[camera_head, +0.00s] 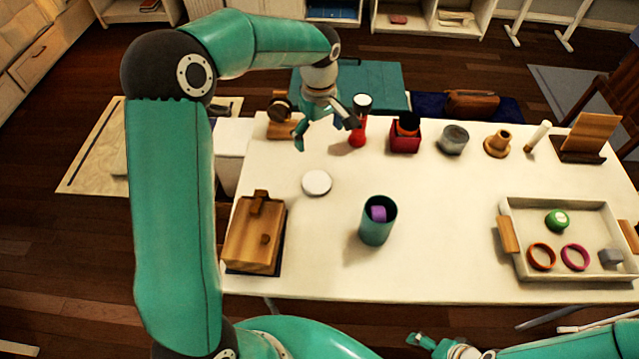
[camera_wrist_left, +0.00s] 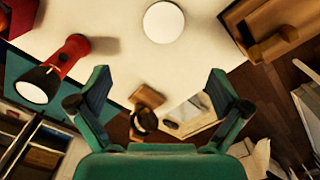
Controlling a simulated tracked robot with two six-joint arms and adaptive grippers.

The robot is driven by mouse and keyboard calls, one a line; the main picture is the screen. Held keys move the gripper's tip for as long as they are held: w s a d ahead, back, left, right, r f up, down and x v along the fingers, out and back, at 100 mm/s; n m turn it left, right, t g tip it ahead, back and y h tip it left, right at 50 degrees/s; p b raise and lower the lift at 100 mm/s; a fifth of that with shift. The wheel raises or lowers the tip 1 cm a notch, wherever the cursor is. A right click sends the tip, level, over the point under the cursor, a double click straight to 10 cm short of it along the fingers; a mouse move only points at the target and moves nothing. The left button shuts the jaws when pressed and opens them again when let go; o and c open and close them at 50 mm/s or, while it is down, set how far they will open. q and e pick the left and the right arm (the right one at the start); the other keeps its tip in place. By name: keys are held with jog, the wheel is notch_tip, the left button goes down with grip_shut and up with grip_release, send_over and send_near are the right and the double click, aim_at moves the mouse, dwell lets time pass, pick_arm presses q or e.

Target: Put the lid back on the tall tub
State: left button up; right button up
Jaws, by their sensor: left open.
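The tall tub (camera_head: 372,234) is a teal cylinder standing upright and open-topped near the middle of the white table, with a purple block (camera_head: 378,214) inside. A round white lid (camera_head: 317,183) lies flat on the table, behind and left of the tub; it also shows at the top of the left wrist view (camera_wrist_left: 163,22). My left gripper (camera_head: 326,133) is open and empty above the table's back edge, behind the lid and apart from it. My right gripper (camera_head: 432,343) is at the bottom, in front of the table; its jaw state is unclear.
A wooden box (camera_head: 252,240) stands at the table's left. A red flashlight (camera_head: 358,132), red box (camera_head: 405,140) and grey tin (camera_head: 453,140) stand along the back. A tray (camera_head: 520,212) with rings is at right. The table between tub and tray is clear.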

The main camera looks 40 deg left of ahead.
pick_arm(q)
jog(key=p, duration=0.1)
send_over(317, 181)
jog(key=f, duration=1.1)
jog(key=shift+w+d+f, duration=0.2)
jog(key=shift+w+f, duration=0.05)
jog(key=shift+f, duration=0.15)
jog(key=shift+s+f+p, duration=0.1)
jog(key=shift+f+p, duration=0.2)
jog(key=shift+p, duration=0.05)
notch_tip(317, 181, down, 4)
jog(key=shift+s+a+r+p, duration=0.15)
jog(key=shift+r+p, duration=0.1)
jog(key=shift+p, duration=0.4)
jog(key=shift+f, duration=0.55)
jog(key=c, duration=0.7)
